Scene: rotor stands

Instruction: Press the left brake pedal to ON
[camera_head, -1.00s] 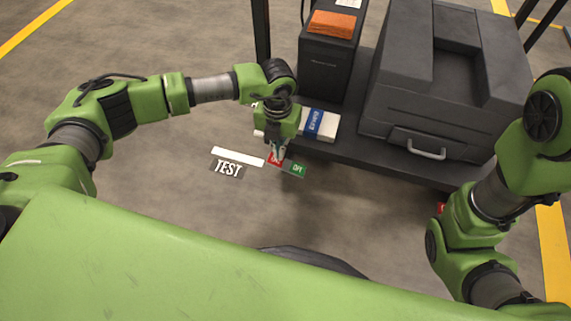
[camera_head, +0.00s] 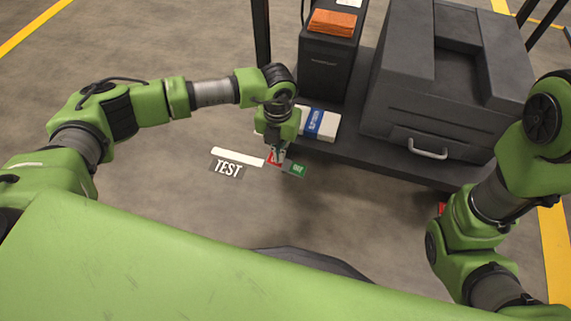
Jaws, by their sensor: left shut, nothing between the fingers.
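The left brake pedal shows as a small plate with a red part (camera_head: 273,158) and a green part (camera_head: 297,170), at the near left corner of the dark cart. The lettering on it is too small to read surely. My left gripper (camera_head: 279,157) is shut and empty, pointing down over the red part and hiding some of it. I cannot tell whether the fingertips touch it. A bit of a second red piece (camera_head: 441,208) shows at the cart's right, mostly hidden by my right arm. My right gripper is out of view.
The cart deck (camera_head: 350,160) carries a large dark case (camera_head: 440,90), a black box (camera_head: 328,65) with an orange block (camera_head: 332,23) on top, and a blue-and-white carton (camera_head: 318,123). A "TEST" label (camera_head: 227,168) and a white strip (camera_head: 237,156) lie left of the pedal.

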